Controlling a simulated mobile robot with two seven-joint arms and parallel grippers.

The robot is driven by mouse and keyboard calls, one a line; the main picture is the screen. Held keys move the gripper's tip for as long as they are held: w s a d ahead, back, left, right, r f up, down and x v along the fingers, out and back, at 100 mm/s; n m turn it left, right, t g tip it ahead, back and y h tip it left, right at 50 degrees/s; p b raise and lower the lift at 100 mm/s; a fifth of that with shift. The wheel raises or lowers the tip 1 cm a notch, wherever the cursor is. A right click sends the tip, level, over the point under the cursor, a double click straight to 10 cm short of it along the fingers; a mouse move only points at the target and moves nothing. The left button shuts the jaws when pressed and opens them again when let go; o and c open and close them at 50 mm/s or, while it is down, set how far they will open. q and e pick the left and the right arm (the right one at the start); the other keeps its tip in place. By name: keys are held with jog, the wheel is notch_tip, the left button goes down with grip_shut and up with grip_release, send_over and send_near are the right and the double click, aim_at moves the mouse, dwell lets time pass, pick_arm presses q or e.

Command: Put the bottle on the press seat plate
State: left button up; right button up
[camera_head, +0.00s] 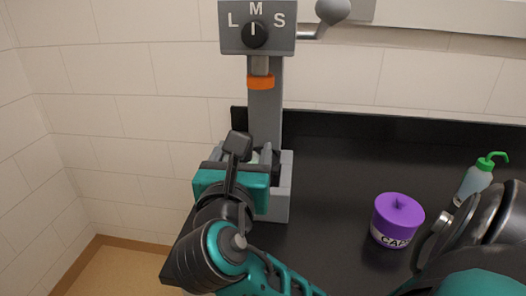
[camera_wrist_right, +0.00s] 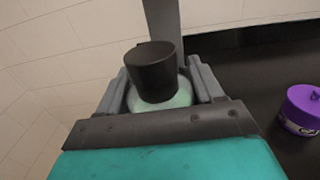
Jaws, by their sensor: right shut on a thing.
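The bottle (camera_wrist_right: 168,103) has a pale green body and a black cap (camera_wrist_right: 152,72); in the right wrist view it stands between the grey fingers. My right gripper (camera_wrist_right: 160,88) is shut on it. In the head view this teal gripper (camera_head: 250,165) is at the foot of the grey press (camera_head: 265,105), below its ram with the orange band (camera_head: 261,82). There the bottle is mostly hidden by the gripper. The press seat plate is hidden, so I cannot tell whether the bottle touches it. My left gripper is not in view.
The press head (camera_head: 257,28) has L, M, S marks, a black knob and a ball-ended lever (camera_head: 325,15). A purple jar (camera_head: 397,217) and a green-topped wash bottle (camera_head: 473,184) stand on the black bench (camera_head: 335,185) at right. Bench between press and jar is clear.

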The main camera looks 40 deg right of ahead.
jog(key=shift+d+r, duration=0.1)
jog(key=shift+d, duration=0.15)
jog(key=shift+g, duration=0.3)
jog(key=x, duration=1.7)
jog(key=shift+w+d+r+b, duration=0.15)
jog(key=shift+d+r+b, duration=0.15)
jog(key=shift+b, duration=0.1)
jog(key=shift+w+d+f, duration=0.1)
jog(key=shift+w+f, duration=0.05)
jog(key=shift+f, duration=0.65)
jog(key=o, duration=1.3)
jog(key=shift+f, duration=0.15)
jog(key=shift+o, duration=0.2)
